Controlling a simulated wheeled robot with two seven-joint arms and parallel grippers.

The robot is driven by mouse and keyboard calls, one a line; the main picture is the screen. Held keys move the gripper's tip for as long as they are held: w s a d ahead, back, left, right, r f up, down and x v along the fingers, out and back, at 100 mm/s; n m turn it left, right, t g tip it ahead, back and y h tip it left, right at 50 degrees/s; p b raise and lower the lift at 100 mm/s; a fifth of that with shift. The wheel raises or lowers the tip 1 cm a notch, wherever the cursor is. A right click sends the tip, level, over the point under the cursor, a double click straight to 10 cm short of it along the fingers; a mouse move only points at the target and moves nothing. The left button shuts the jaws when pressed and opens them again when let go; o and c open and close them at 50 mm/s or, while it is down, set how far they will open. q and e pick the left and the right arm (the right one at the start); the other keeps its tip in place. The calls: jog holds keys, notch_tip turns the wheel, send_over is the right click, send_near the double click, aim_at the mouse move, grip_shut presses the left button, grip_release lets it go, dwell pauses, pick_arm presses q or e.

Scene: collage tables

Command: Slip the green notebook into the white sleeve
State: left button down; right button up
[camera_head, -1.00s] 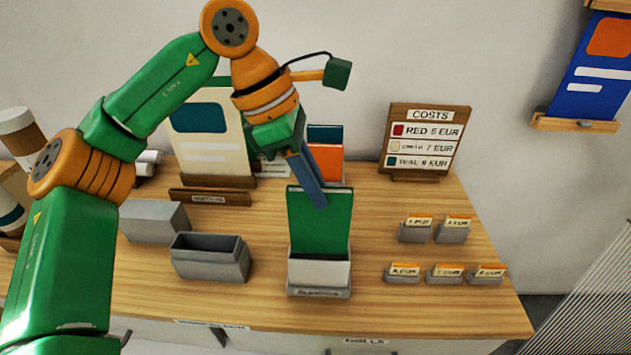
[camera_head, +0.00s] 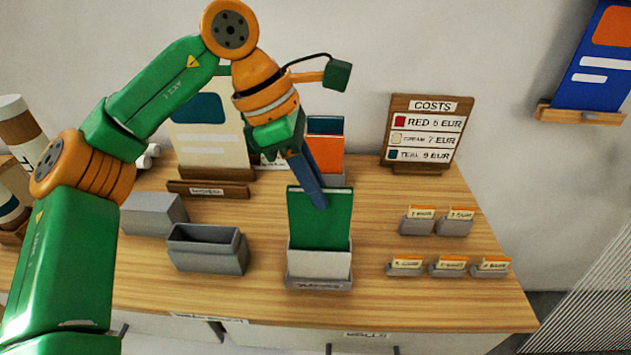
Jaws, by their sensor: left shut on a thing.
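The green notebook (camera_head: 319,225) stands upright, with its lower part hidden behind the front of the white sleeve (camera_head: 319,264). The sleeve stands in a grey labelled holder (camera_head: 319,285) near the table's front edge. My left gripper (camera_head: 318,200) comes down from the upper left and is shut on the notebook's top edge. How deep the notebook sits inside the sleeve is hidden by the sleeve's front. My right gripper is not in view.
An open grey box (camera_head: 208,257) and a grey block (camera_head: 153,214) stand to the left. Small grey card holders (camera_head: 451,268) stand to the right. A COSTS sign (camera_head: 421,133) and an orange book (camera_head: 327,157) stand behind. Bare wood (camera_head: 372,215) lies right of the notebook.

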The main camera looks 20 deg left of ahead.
aim_at(289, 189)
pick_arm(q)
jog(key=shift+f+b, duration=1.35)
jog(key=shift+f, duration=0.45)
jog(key=shift+f+b, duration=2.45)
jog(key=shift+f, duration=0.35)
jog(key=c, duration=0.8)
grip_release()
jog(key=shift+o, duration=0.2)
jog(key=shift+r, duration=0.1)
jog(key=p+v, duration=0.1)
jog(key=v, duration=0.6)
jog(key=shift+s, duration=0.1)
